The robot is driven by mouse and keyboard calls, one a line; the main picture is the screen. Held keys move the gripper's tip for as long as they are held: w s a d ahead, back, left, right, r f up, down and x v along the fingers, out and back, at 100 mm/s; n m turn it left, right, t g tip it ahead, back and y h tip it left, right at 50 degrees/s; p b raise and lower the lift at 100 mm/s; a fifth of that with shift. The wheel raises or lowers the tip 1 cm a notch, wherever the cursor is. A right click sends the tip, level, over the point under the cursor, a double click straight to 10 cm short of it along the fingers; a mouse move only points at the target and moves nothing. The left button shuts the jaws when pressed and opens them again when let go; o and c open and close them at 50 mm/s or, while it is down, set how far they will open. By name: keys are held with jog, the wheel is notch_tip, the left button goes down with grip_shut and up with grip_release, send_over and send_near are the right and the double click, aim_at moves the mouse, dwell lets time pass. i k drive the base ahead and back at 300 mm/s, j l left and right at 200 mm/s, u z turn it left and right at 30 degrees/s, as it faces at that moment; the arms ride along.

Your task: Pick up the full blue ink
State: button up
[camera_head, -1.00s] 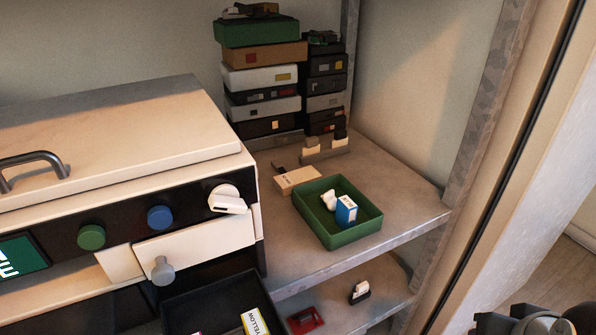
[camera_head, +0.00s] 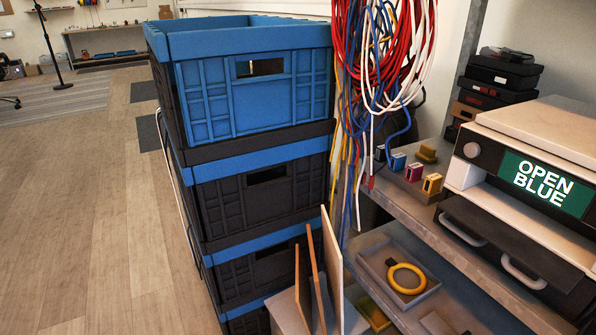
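A small blue cartridge-like block (camera_head: 398,161) stands on the upper metal shelf, left of the printer, in a row with a dark block (camera_head: 381,153), a magenta block (camera_head: 414,172) and a yellow block (camera_head: 432,184). I cannot tell whether the blue one is full. The printer (camera_head: 540,150) at the right has a green screen (camera_head: 545,184) reading "OPEN BLUE". The printer is cut off by the right edge of the picture. My gripper is not in view.
Stacked blue and black crates (camera_head: 250,90) fill the middle. Red, white, blue and yellow cables (camera_head: 385,60) hang beside the shelf. A grey tray (camera_head: 375,262) with a yellow ring (camera_head: 407,279) sits on the lower shelf. Open wooden floor (camera_head: 95,200) lies at left.

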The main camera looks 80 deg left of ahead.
aim_at(397, 161)
jog(key=k+u, duration=0.15)
jog(key=u, duration=0.85)
jog(key=i+j+u, duration=0.1)
jog(key=j+u, duration=0.15)
jog(key=u, duration=0.25)
jog(key=i+j+u, duration=0.15)
jog(key=u, duration=0.35)
jog(key=k+l, duration=0.6)
jog(key=l, duration=0.2)
